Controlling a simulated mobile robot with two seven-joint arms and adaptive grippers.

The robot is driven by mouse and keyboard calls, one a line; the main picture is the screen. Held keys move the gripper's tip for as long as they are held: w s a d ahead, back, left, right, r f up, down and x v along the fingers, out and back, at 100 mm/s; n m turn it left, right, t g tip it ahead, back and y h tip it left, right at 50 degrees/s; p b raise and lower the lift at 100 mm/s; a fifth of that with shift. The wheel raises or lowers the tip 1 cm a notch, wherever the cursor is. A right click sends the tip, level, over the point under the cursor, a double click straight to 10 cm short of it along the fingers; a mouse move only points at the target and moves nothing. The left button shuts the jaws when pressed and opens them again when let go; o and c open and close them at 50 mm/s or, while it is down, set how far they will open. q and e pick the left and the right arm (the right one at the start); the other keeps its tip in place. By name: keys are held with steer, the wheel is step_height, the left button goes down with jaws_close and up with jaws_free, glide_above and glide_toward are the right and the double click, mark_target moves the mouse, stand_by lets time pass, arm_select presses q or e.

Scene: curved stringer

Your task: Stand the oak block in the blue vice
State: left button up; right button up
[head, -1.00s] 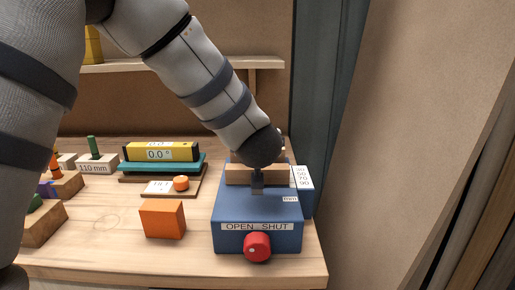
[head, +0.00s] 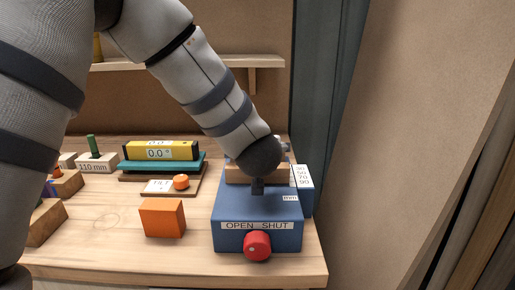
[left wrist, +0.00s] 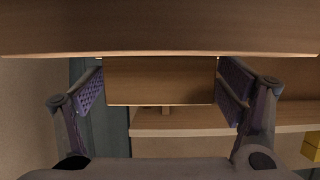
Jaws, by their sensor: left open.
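The blue vice (head: 240,210) stands at the front right of the bench, with a red knob (head: 257,245) under the words OPEN and SHUT. Pale wood (head: 237,176) shows on top of the vice, partly hidden by my left wrist; I cannot tell how much of it is the oak block. My left gripper (head: 258,186) is over the vice, with one dark finger showing. In the left wrist view my left gripper (left wrist: 162,86) is open, its fingers on either side of a wooden block (left wrist: 160,80), apparently the oak block. My right gripper is out of view.
An orange block (head: 162,218) stands left of the vice. A yellow level (head: 160,151) on a teal base and a small board with an orange knob (head: 181,182) lie behind. A close wooden surface (left wrist: 160,28) fills the top of the left wrist view.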

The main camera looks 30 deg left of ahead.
arm_select(q)
steer(key=v, duration=1.1)
steer(key=shift+s+d+r, duration=0.15)
steer(key=shift+s+r, duration=0.05)
steer(key=shift+s, duration=0.1)
